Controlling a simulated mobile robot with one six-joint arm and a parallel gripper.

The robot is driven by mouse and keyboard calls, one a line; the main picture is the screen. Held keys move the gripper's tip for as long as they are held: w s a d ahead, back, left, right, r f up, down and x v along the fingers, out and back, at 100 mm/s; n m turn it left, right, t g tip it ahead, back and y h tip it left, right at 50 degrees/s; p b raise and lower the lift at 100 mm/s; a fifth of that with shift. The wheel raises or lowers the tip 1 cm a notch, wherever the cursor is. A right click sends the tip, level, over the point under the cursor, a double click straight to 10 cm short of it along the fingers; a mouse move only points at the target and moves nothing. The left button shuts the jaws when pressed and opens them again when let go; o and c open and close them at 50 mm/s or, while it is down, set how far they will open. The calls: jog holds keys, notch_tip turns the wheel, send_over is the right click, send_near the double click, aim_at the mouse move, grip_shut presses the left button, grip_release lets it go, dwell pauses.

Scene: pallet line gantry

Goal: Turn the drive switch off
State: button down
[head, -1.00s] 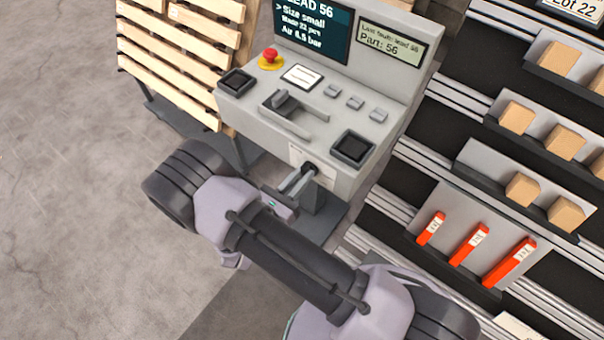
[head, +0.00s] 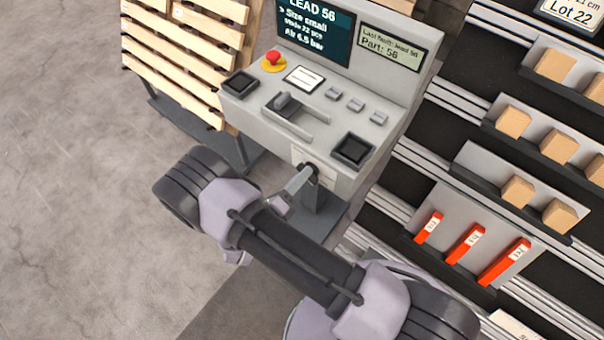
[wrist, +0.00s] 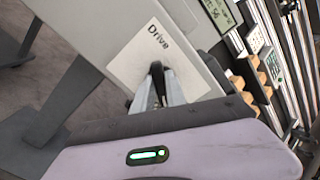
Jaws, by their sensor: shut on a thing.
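The drive switch is a small black handle (head: 312,169) low on the front of the grey console, and it also shows in the wrist view (wrist: 156,70). A white plate (wrist: 135,69) reading "Drive" is behind it. My gripper (head: 302,182) reaches the switch from below and in front. In the wrist view, its fingers (wrist: 160,88) are shut on the black handle. The fingers hide part of the handle, and I cannot read any on or off mark.
The console (head: 240,112) carries a red stop button (head: 273,58), a slotted lever (head: 288,103), several small keys and a screen (head: 315,35). A wooden pallet (head: 190,45) stands at left. A shelf rack with boxes and red parts (head: 465,245) is at right. Floor at left is clear.

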jog(key=n, duration=0.5)
jog(key=shift+f+n, duration=0.2)
jog(key=shift+n, duration=0.1)
dwell(0.4)
jog(key=c, duration=1.4)
grip_release()
jog(key=shift+o, duration=0.2)
jog(key=p+v, duration=0.3)
jog(key=v, duration=1.4)
jog(key=shift+a, duration=0.2)
jog(key=shift+s, duration=0.15)
